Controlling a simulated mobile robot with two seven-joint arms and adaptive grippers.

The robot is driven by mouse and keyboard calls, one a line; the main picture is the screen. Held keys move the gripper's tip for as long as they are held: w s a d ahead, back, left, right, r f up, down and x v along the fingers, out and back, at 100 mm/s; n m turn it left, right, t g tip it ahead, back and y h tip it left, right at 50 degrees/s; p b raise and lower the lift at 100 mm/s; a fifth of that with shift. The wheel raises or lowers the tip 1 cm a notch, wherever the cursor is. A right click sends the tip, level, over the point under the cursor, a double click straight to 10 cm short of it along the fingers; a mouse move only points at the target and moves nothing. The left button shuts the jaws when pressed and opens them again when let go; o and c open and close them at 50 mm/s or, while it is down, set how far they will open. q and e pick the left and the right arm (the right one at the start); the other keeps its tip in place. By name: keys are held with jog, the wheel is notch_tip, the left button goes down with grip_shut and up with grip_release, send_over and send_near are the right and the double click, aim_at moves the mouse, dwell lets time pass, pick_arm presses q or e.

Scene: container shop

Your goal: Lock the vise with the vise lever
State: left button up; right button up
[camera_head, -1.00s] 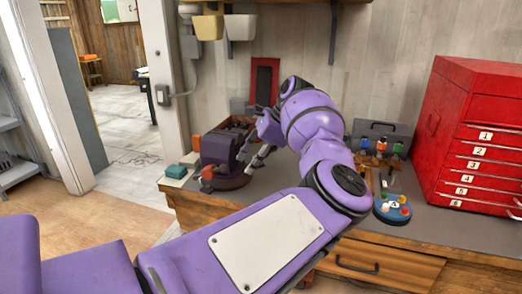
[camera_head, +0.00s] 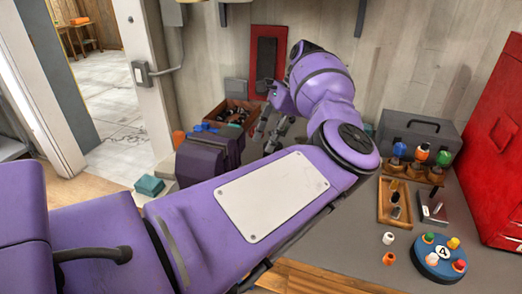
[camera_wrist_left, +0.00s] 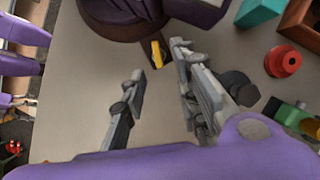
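The dark purple vise (camera_head: 208,155) stands on the workbench, left of my left gripper in the head view; my arm hides its lower front. In the left wrist view, part of its dark body and round base (camera_wrist_left: 115,24) shows at the top. My left gripper (camera_wrist_left: 158,60) is open and empty over the bench, its two fingers clearly apart. A small yellow and black piece (camera_wrist_left: 156,53) lies near the fingertips. In the head view the gripper (camera_head: 268,130) shows beyond my forearm. My right gripper is out of view.
A wooden box (camera_head: 235,112) stands behind the vise and a teal block (camera_head: 149,185) lies left of it. At right are a wooden tray (camera_head: 381,215), a round blue stand (camera_head: 418,262), a grey toolbox (camera_head: 440,130) and a red cabinet (camera_head: 500,150). A red round object (camera_wrist_left: 283,61) is near.

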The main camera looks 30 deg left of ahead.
pick_arm(q)
jog(key=x, duration=0.2)
jog(key=p+x, duration=0.1)
jog(key=x, duration=0.2)
jog(key=p+x, duration=0.1)
jog(key=x, duration=0.1)
jog(key=shift+s+f, duration=0.2)
jog(key=shift+s, duration=0.15)
grip_shut()
